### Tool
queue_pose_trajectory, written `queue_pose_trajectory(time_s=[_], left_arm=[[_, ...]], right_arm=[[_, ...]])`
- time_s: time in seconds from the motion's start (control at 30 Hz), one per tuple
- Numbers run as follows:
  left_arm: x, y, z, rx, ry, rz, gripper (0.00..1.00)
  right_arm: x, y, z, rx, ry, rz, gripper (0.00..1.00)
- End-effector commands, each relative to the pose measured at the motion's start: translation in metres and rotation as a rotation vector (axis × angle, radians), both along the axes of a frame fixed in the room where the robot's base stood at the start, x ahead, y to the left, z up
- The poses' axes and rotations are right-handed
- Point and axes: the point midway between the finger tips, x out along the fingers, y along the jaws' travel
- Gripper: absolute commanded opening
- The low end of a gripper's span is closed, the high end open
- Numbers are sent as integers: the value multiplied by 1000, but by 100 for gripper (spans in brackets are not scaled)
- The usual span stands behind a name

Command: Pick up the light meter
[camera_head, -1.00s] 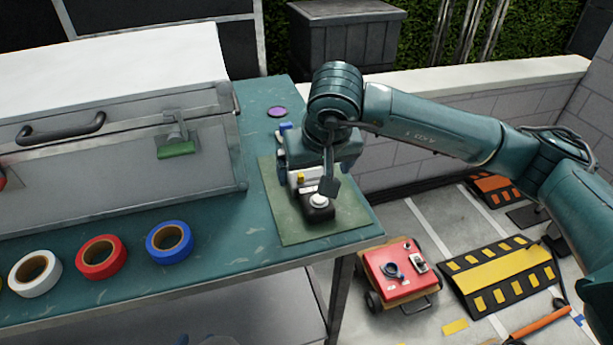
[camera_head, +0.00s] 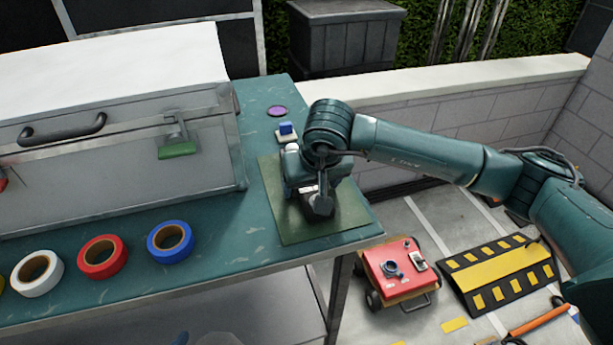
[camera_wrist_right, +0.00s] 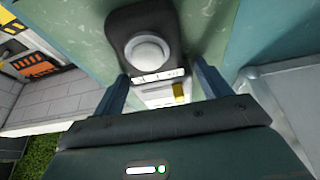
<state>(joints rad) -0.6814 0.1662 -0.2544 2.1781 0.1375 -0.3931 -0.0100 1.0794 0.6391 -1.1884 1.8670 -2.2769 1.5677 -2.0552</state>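The light meter (camera_wrist_right: 148,48) shows in the right wrist view, with a black body, a round white dome and a pale lower part with a yellow button. It lies on a green mat (camera_head: 290,229) on the teal table. My right gripper (camera_wrist_right: 162,82) is open, its two fingers on either side of the meter's pale lower part. Gaps show between the fingers and the meter. In the head view my right gripper (camera_head: 312,192) is low over the mat and hides most or all of the meter. I cannot make out my left gripper.
A large grey case (camera_head: 110,160) stands left of the mat. White (camera_head: 36,274), red (camera_head: 102,257) and blue (camera_head: 170,242) tape rolls lie in front of it. A small blue-and-white item (camera_head: 287,131) and a purple disc (camera_head: 277,111) lie behind the mat. The table's right edge is close.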

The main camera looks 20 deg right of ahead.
Motion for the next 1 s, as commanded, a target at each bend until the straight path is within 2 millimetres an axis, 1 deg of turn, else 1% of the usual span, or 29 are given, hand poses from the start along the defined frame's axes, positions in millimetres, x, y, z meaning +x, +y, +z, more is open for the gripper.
queue_pose_trajectory(time_s=[0.03,0.07,0.47,0.67,0.77,0.87,1.0], left_arm=[[0,0,0,0,-1,0,36],[0,0,1,0,-1,0,36],[1,0,2,-2,-5,0,36],[0,0,2,-2,-3,1,36],[0,0,2,-2,-3,1,36],[0,0,1,-2,-3,0,36],[-1,0,0,-4,-1,1,36]], right_arm=[[0,0,0,0,0,0,72],[0,0,0,0,0,0,69],[0,0,0,0,0,0,36],[1,0,2,1,-3,-1,36],[1,0,7,1,-5,-1,36],[2,0,21,2,-8,0,36],[2,0,50,2,-9,-1,36]])
